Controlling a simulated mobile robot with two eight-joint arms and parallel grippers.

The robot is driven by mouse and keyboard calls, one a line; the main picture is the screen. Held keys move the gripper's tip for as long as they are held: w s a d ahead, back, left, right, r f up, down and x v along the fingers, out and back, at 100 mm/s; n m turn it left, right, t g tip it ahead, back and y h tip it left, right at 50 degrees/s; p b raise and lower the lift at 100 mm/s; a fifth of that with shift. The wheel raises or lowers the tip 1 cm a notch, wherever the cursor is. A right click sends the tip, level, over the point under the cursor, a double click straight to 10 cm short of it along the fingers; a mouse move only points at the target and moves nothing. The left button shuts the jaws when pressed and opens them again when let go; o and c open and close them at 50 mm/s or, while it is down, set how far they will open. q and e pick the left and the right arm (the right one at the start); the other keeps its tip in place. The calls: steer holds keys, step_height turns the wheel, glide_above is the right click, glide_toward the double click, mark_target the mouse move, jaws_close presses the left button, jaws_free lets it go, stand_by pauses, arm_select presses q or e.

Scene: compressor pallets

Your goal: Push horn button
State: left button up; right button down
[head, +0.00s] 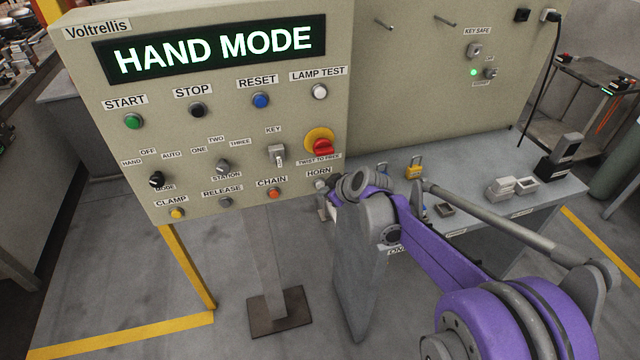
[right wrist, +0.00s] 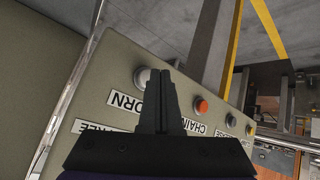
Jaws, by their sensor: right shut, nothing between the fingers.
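The horn button (head: 321,184) is a small grey-white button under the HORN label, at the lower right corner of the control panel (head: 230,180). It also shows in the right wrist view (right wrist: 142,77), just left of my fingers. My right gripper (head: 326,207) is by that panel corner in the head view, its fingers mostly hidden by my wrist. In the right wrist view my right gripper (right wrist: 168,82) is shut and empty, its dark fingers overlapping the panel between the HORN and CHAIN labels. I cannot tell whether they touch the panel. My left gripper is not in view.
The orange chain button (head: 273,193) is the neighbour of the horn button. A red emergency stop (head: 322,147) and a key switch (head: 277,155) sit above. A grey bench (head: 480,215) with a yellow padlock (head: 414,168) stands right of the panel.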

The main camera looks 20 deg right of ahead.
steer(key=shift+w, duration=0.5)
stand_by(0.6)
steer(key=shift+s, duration=0.95)
steer(key=s, duration=0.6)
steer(key=shift+a+p, duration=0.15)
steer(key=shift+p, duration=0.2)
stand_by(0.4)
